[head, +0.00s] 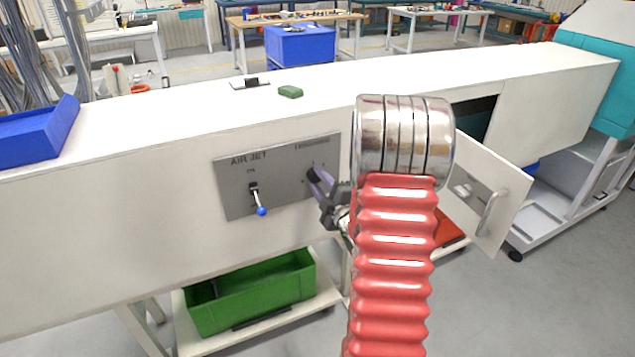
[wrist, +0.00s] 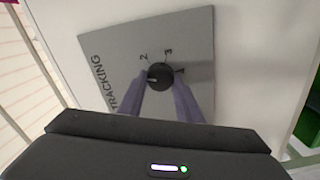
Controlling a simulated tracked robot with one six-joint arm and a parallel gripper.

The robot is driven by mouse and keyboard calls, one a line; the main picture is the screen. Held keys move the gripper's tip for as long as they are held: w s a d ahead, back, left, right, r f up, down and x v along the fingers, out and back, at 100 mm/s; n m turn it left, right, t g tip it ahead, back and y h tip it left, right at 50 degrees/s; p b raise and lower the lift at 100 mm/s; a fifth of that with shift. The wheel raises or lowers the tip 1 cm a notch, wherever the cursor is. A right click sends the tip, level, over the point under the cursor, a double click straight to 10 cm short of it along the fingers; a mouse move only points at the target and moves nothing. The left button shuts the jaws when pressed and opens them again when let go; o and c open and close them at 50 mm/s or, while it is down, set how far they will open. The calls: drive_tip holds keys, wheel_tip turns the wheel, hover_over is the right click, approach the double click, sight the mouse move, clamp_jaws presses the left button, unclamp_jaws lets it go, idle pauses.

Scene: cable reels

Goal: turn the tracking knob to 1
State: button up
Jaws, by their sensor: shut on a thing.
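The tracking knob (wrist: 160,74) is round and black on a grey panel (wrist: 105,66). In the wrist view its small white mark sits at its left side, just by my left finger. The numeral 2 shows at its upper left, 3 at its upper right, and a partly hidden numeral at its right. I see no 1; my finger may cover it. My gripper (wrist: 162,84) is shut on the knob, one purple finger on each side. In the head view my gripper (head: 320,186) reaches the panel's right part and hides most of the knob.
An AIR JET lever (head: 256,198) with a blue tip is left of the knob. An open cabinet door (head: 485,205) stands out at the right. A green crate (head: 250,295) sits below. A green block (head: 290,91) lies on the white top. My red ribbed arm hides part of the front.

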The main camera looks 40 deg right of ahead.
drive_tip(key=shift+w+a+f+n, duration=0.1)
drive_tip(key=shift+a+n, duration=0.05)
drive_tip(key=shift+n, duration=0.85)
drive_tip(key=shift+a+f+n, duration=0.1)
drive_tip(key=shift+n, duration=0.9)
drive_tip(key=o, duration=1)
drive_tip(key=shift+o, duration=0.2)
drive_tip(key=shift+d, duration=0.1)
drive_tip(key=shift+r, duration=0.1)
drive_tip(key=shift+s, duration=0.6)
drive_tip(key=v, duration=1.2)
drive_tip(key=shift+s, duration=0.3)
